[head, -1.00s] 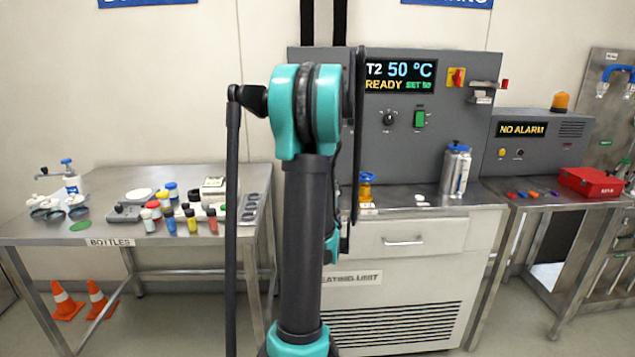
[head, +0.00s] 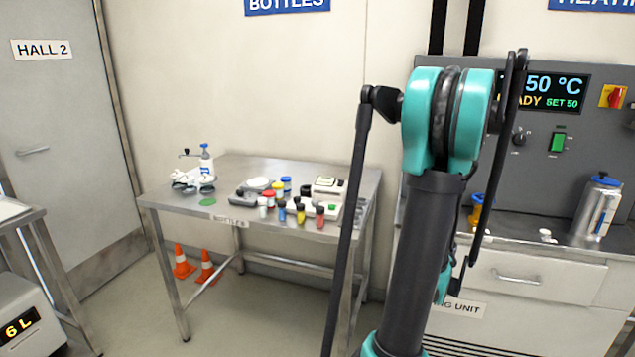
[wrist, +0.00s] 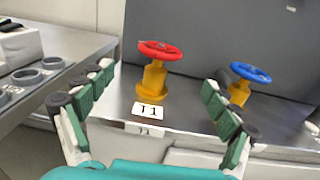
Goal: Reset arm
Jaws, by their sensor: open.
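My gripper (wrist: 160,110) shows in the wrist view with its two green-padded fingers spread wide and nothing between them. Beyond the fingers are a red-wheeled valve (wrist: 160,50) on a yellow body and a blue-wheeled valve (wrist: 250,72), both on the metal top of the heating unit. A white T1 label (wrist: 150,110) sits in front of the red valve. In the head view my raised arm stands in front of the heating unit, and my gripper cannot be made out there.
The bottles table (head: 165,197) carries several small bottles and devices. Two orange cones (head: 183,262) stand beneath it. A steel flask (head: 598,208) stands on the heating unit's top (head: 520,245). A door (head: 60,130) is at the left. Floor before the bottles table looks clear.

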